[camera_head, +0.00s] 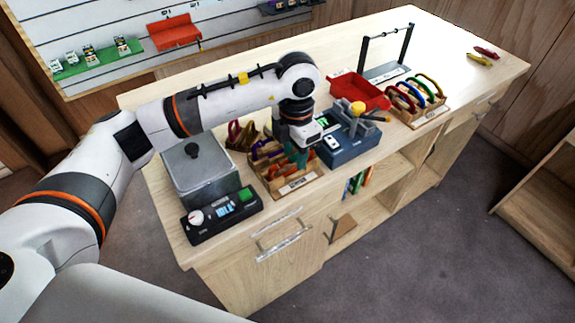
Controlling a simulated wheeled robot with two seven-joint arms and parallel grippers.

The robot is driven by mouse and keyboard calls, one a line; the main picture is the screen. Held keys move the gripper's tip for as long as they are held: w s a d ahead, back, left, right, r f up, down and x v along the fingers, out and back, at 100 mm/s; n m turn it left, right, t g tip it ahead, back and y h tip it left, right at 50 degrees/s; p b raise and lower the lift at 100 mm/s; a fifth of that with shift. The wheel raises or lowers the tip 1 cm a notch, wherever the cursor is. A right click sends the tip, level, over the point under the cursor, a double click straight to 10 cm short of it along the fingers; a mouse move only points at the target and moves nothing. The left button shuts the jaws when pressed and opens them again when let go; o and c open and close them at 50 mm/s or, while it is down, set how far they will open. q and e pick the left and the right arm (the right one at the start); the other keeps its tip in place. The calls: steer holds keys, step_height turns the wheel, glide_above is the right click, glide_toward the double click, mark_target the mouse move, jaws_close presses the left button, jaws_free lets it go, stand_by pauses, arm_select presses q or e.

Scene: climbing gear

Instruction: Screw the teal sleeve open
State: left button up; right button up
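My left arm reaches in from the left over the wooden workbench, and its gripper (299,158) points down at a wooden rack (297,186) of carabiners near the bench's front edge. A small teal patch (291,153) shows right under the wrist; I cannot tell whether it is the teal sleeve or part of the gripper. Purple and dark red carabiners (266,150) show just left of the gripper. The fingertips are small and partly hidden, so their opening and any hold on a thing are unclear. My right gripper is out of view.
A grey lidded box (201,178) and a black control panel (222,215) stand left of the rack. A blue fixture (350,145) stands close on the right. Beyond are a red tray (359,91), a second carabiner rack (418,108) and a dark frame (387,71). The bench's right end is mostly clear.

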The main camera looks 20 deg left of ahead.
arm_select(q)
steer(key=shift+s+d, duration=0.35)
steer(key=shift+d, duration=0.15)
steer(key=shift+f, duration=0.2)
steer(key=shift+f+b, duration=1.25)
steer(key=shift+b, duration=0.05)
steer(key=shift+w+a+b, duration=0.4)
steer(key=shift+w+a, duration=0.05)
steer(key=shift+a, duration=0.1)
